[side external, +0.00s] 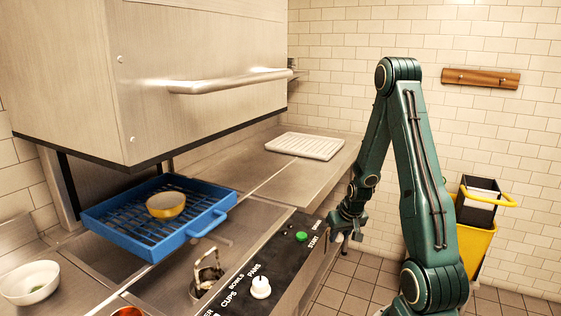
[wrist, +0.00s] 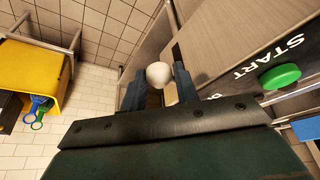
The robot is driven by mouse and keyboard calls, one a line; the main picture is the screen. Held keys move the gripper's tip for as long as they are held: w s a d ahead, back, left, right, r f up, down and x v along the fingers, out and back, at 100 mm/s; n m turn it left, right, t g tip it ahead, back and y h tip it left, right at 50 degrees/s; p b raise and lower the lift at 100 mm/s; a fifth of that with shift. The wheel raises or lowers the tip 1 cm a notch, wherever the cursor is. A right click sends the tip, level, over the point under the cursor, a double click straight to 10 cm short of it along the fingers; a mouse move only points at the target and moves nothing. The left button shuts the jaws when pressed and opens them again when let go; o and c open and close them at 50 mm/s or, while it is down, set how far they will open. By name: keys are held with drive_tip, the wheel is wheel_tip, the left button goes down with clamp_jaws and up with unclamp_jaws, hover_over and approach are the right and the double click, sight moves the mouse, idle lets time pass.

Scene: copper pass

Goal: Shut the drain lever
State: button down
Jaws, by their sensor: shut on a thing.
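In the wrist view a round white knob (wrist: 159,74), which looks like the end of the drain lever, sits between the two dark fingers of my gripper (wrist: 159,85). The fingers are closed on its sides. In the side view my gripper (side external: 346,226) is at the right end of the black control panel (side external: 283,251), beside the partly hidden drain lettering. The lever's shaft is hidden, and I cannot tell its angle.
A green start button (side external: 302,236) and a white selector dial (side external: 261,287) are on the panel. A blue rack (side external: 208,224) holding a brass bowl (side external: 166,204) is under the raised hood (side external: 200,60). A yellow bin cart (side external: 475,245) stands on the floor at right.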

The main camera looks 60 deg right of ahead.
drive_tip(key=shift+d+r, duration=0.35)
drive_tip(key=shift+r, duration=0.05)
drive_tip(key=c, duration=1.1)
unclamp_jaws()
drive_tip(key=shift+a+f, duration=0.1)
drive_tip(key=shift+a, duration=0.05)
drive_tip(key=shift+a, duration=0.1)
drive_tip(key=v, duration=1.3)
drive_tip(key=shift+r, duration=0.3)
drive_tip(key=shift+s+a, duration=0.1)
drive_tip(key=shift+a, duration=0.05)
